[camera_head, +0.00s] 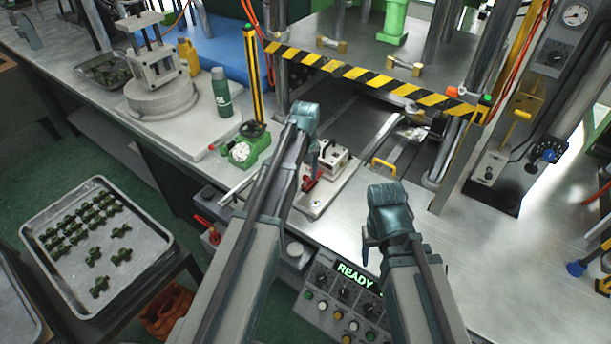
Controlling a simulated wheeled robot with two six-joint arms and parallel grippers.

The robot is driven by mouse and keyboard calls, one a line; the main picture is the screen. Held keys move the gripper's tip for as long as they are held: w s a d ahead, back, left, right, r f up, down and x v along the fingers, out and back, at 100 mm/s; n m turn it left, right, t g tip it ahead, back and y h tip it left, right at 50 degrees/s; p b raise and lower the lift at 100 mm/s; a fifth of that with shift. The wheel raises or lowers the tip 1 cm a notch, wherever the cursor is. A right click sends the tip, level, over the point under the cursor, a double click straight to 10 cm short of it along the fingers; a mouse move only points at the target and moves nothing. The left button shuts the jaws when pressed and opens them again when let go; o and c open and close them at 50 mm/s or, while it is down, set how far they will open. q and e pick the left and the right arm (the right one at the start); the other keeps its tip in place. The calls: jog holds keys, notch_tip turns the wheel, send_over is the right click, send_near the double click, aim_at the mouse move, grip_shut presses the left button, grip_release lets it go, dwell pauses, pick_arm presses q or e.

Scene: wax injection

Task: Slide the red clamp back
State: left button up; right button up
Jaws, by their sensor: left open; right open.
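The red clamp (309,184) sits at the near left side of a small metal mold block (329,161), which stands on a grey plate on the machine's steel table. My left gripper (303,112) is just above and left of the clamp and block, over the table; its arm hides part of the plate's left side. Its fingers are too small and turned to see clearly. My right gripper (373,232) is right of and nearer than the clamp, above the table's front edge, apart from it and with nothing visible in it.
A yellow-black striped bar (370,75) crosses the press opening behind the block. A yellow handle (384,166) stands right of it. A green dial device (246,148) is left of my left arm. A control panel reading READY (354,275) is in front.

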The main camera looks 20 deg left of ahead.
pick_arm(q)
grip_shut()
dwell(1.4)
